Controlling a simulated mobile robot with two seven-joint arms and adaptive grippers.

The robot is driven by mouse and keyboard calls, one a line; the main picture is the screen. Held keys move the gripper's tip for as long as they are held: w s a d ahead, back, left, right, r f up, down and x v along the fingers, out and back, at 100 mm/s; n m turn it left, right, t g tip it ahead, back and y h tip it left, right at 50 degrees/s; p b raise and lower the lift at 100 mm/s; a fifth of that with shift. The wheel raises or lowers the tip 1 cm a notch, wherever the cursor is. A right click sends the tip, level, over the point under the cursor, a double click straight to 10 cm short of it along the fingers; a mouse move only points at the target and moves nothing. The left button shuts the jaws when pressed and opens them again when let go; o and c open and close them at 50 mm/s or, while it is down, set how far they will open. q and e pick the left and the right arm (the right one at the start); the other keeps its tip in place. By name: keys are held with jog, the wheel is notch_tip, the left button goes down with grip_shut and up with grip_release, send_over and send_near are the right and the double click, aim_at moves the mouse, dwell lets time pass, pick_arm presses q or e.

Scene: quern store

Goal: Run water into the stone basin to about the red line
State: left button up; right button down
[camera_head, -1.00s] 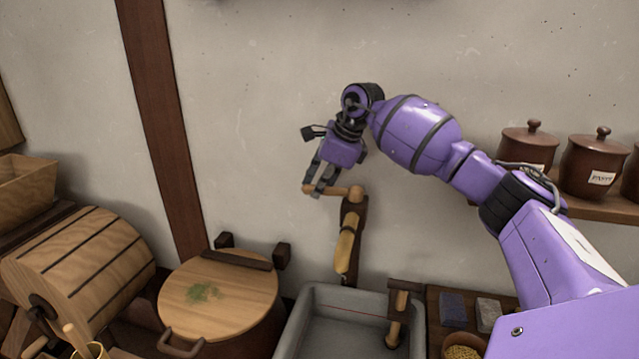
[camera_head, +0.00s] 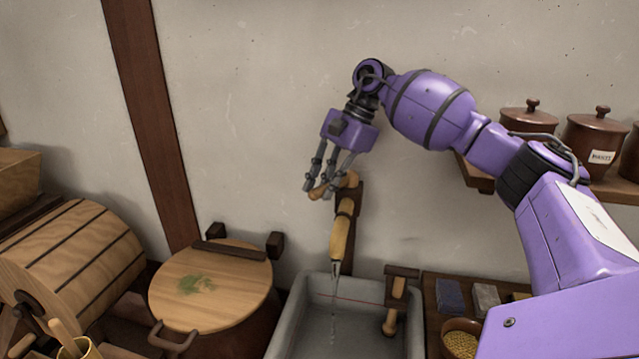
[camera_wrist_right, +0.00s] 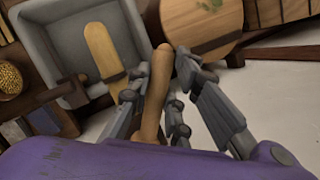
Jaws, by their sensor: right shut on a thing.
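The grey stone basin (camera_head: 292,318) stands at the bottom middle of the head view, with a thin red line (camera_head: 358,301) on its inner back wall. A wooden spout (camera_head: 340,240) hangs over it on a dark wall post. A thin stream of water (camera_head: 333,300) falls from the spout's tip into the basin. The water level is hard to tell, but looks below the line. My right gripper (camera_head: 325,188) is shut on the wooden tap handle (camera_head: 349,180) above the spout. The handle (camera_wrist_right: 155,85) also shows between the fingers in the right wrist view. My left gripper is not in view.
A lidded wooden tub (camera_head: 225,285) stands left of the basin, and a slatted drum (camera_head: 75,260) further left. A wooden fitting (camera_head: 396,300) sits on the basin's right side. Brown jars (camera_head: 592,140) stand on a shelf behind my right arm.

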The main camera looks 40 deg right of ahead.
jog(key=shift+s+d+n, duration=0.1)
jog(key=shift+s+n, duration=0.3)
jog(key=shift+n, duration=0.1)
jog(key=c, duration=1.6)
grip_release()
jog(key=v, duration=1.2)
jog(key=shift+w, duration=0.15)
